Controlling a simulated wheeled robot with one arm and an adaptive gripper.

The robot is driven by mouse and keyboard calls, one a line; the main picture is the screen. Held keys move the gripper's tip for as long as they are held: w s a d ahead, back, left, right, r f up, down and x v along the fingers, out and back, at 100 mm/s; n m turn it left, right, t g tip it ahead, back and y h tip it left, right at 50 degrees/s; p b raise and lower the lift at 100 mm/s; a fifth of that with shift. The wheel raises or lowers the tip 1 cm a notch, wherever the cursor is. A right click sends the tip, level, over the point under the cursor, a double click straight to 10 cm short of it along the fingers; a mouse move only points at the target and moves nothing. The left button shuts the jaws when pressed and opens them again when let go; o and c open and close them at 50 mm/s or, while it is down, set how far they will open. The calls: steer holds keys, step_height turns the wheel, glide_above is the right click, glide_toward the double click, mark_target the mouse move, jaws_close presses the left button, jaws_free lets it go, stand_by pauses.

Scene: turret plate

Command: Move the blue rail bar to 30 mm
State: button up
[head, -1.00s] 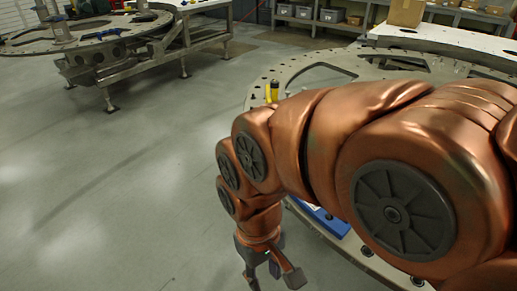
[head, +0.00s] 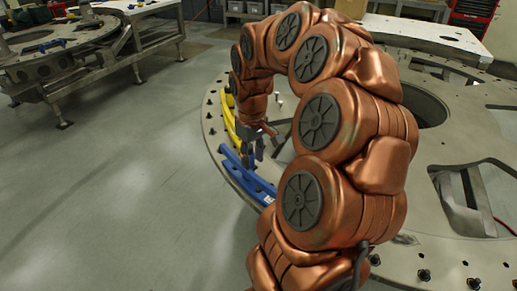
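The blue rail bar (head: 235,172) lies along the left rim of the round grey turret plate (head: 212,135), beside the end of a curved yellow bar (head: 227,112). A small white label shows near its front end. My gripper (head: 253,155) points down above the plate, at the inner side of the blue bar. Its dark fingers look apart, with a gap between them. I see nothing held in it. Whether a finger touches the bar is too small to tell. My arm hides part of the plate to the right. No scale or millimetre mark is readable.
The plate has large cutouts (head: 470,200) and several bolts along its front edge. A second plate on a steel stand (head: 90,65) is at the back left. A red tool cabinet (head: 472,12) stands at the back right. The grey floor (head: 110,190) to the left is clear.

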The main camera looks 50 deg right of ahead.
mark_target(258, 178)
steer(key=shift+d+f, duration=0.2)
steer(key=shift+d, duration=0.85)
steer(key=shift+s+f+b, duration=0.1)
steer(key=shift+f+b, duration=0.35)
steer(key=shift+f, duration=1.8)
steer(key=shift+f+b, duration=1.55)
steer(key=shift+f, duration=0.6)
steer(key=shift+a, duration=0.1)
jaws_close()
